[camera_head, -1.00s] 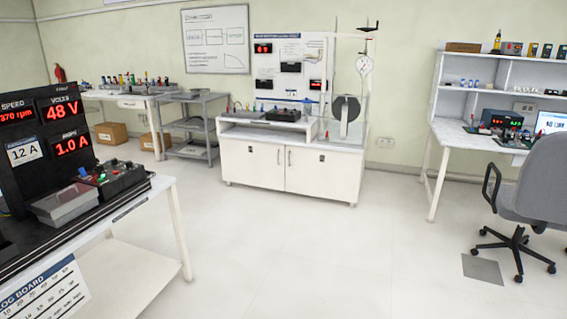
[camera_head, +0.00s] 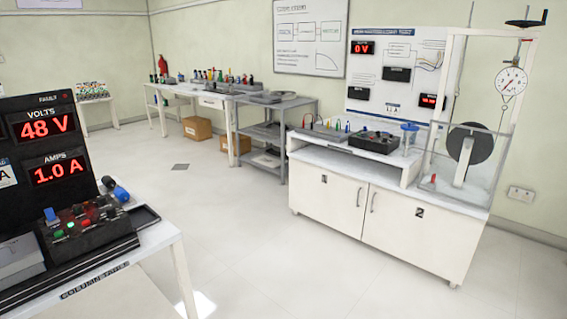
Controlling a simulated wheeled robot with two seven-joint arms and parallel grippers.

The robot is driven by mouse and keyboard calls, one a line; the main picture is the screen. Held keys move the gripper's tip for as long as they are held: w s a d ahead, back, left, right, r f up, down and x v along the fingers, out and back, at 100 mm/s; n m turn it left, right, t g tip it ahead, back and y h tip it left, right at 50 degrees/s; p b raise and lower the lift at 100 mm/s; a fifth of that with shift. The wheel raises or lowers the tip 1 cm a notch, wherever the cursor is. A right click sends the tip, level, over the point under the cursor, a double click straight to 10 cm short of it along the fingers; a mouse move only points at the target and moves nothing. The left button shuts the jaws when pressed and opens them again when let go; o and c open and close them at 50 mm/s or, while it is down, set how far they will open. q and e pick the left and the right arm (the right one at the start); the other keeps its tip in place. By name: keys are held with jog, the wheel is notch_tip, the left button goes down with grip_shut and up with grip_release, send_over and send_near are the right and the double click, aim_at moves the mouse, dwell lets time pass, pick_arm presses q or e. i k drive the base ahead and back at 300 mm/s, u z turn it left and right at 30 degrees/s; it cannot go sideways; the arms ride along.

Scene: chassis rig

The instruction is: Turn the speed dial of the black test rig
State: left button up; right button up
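The black test rig (camera_head: 88,168) stands at the left edge, partly cut off by the frame. Its upright panel shows red readouts of 48 V (camera_head: 46,128) and 1.0 A (camera_head: 54,173). A low black control box (camera_head: 95,240) in front of the panel carries green and red buttons, a blue knob (camera_head: 50,214) and several small knobs. I cannot tell which of these is the speed dial. Neither of my grippers is in view.
The rig sits on a white table (camera_head: 150,257). A white two-door cabinet (camera_head: 335,208) with a gauge stand and dark wheel (camera_head: 470,145) stands at the right. A grey shelf cart (camera_head: 272,133) is behind. The floor between rig and cabinet is clear.

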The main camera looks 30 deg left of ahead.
aim_at(111, 210)
jog(key=u, duration=0.6)
jog(key=i, duration=1.45)
jog(key=u, duration=1.25)
